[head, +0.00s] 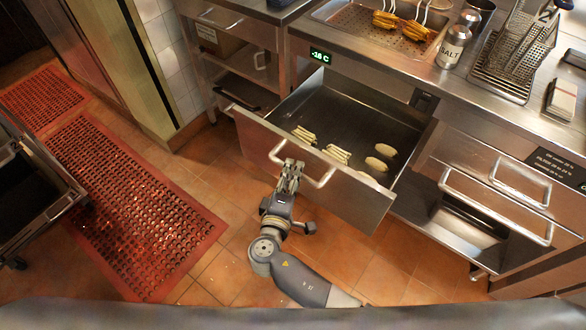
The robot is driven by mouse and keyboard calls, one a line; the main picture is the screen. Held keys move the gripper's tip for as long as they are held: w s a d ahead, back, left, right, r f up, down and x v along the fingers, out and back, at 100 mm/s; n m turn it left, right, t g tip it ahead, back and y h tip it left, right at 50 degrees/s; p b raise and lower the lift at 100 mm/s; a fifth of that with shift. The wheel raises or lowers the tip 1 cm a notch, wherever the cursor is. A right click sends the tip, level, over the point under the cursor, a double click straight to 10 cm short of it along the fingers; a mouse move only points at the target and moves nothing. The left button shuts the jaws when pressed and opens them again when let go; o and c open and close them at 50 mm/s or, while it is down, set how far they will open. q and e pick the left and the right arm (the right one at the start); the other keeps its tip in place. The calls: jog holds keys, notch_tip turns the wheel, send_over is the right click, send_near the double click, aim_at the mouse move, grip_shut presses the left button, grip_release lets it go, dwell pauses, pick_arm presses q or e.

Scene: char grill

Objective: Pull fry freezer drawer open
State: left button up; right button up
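The fry freezer drawer (345,187) is pulled well out from under the counter, below a green temperature display (320,56). Its metal interior shows from above. Several pale frozen pieces, bundles of fries (337,154) and oval patties (376,164), lie towards its front. The bar handle (318,183) runs across the drawer front. My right gripper (290,168) is at the left part of this handle, with its fingers closed around the bar. The contact itself is small and partly hidden by the fingers. My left gripper is not in view.
A counter with a fryer basin (372,40), a salt shaker (453,47) and a wire basket rack (510,55) stands behind the drawer. Another handled unit (495,205) is at right. Red mats (130,205) and a dark cart (30,190) are at left. Tiled floor lies clear before the drawer.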

jog(key=shift+x, duration=0.85)
grip_shut()
jog(key=s+a, duration=0.1)
jog(key=s, duration=0.1)
jog(key=s+a+b, duration=0.1)
jog(key=shift+s+a, duration=0.3)
jog(key=shift+s, duration=0.05)
grip_release()
